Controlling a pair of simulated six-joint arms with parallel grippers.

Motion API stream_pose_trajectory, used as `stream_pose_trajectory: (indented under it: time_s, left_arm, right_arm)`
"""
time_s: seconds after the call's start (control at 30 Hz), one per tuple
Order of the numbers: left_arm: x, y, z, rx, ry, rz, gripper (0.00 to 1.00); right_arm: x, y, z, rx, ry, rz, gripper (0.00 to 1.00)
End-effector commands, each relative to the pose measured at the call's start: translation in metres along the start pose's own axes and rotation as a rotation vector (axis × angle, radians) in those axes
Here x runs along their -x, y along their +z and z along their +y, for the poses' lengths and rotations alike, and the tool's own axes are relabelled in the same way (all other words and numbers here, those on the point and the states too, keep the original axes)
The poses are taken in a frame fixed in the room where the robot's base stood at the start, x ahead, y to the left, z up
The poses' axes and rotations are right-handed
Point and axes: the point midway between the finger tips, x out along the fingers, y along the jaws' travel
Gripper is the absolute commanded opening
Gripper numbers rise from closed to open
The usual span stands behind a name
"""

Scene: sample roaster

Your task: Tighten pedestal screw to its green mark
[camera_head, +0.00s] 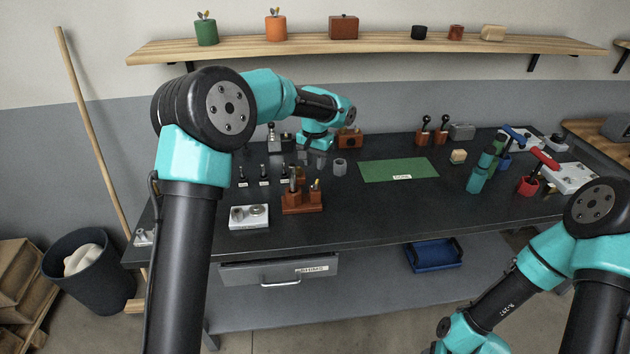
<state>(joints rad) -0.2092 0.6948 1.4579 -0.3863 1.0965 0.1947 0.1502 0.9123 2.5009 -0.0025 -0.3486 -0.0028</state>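My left arm reaches over the black workbench (400,212), and its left gripper (311,158) is low over the back middle of the bench. Its two small grey fingers look apart, with nothing seen between them. A grey cylinder (340,167) stands just right of it. A silver and black device (274,138) stands to its left at the back. I cannot make out which part is the pedestal screw, nor its green mark. My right arm bends down at the lower right, and its gripper is out of frame.
A wooden holder (302,203) and a white scale-like box (249,216) stand at the front left. A green mat (399,170) lies mid-bench. A teal cylinder (477,178), red-handled tool (530,184) and blue-handled tool (504,161) stand right. Bare bench lies front centre.

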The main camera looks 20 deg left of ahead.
Motion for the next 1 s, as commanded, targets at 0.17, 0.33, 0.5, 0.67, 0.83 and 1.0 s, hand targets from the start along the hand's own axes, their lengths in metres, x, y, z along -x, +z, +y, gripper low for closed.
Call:
stream_pose_trajectory:
  time_s: [0.17, 0.33, 0.5, 0.67, 0.83, 1.0]
  left_arm:
    - [-0.031, 0.000, 0.000, -0.002, -0.001, -0.003, 0.33]
    - [-0.058, 0.001, 0.000, 0.000, 0.000, -0.003, 0.33]
    - [-0.073, 0.000, 0.000, -0.001, 0.000, -0.002, 0.33]
    - [-0.077, 0.000, 0.000, -0.001, 0.000, 0.001, 0.33]
    - [-0.076, 0.000, 0.000, -0.001, 0.000, 0.001, 0.33]
    - [-0.076, 0.000, 0.000, -0.001, 0.000, 0.001, 0.18]
  right_arm:
    - [0.000, 0.000, 0.000, 0.000, 0.000, 0.000, 0.52]
    - [0.000, 0.000, 0.000, 0.000, 0.000, 0.000, 0.52]
    - [0.000, 0.000, 0.000, 0.000, 0.000, 0.000, 0.52]
    - [0.000, 0.000, 0.000, 0.000, 0.000, 0.000, 0.52]
    - [0.000, 0.000, 0.000, 0.000, 0.000, 0.000, 0.52]
    - [0.000, 0.000, 0.000, 0.000, 0.000, 0.000, 0.52]
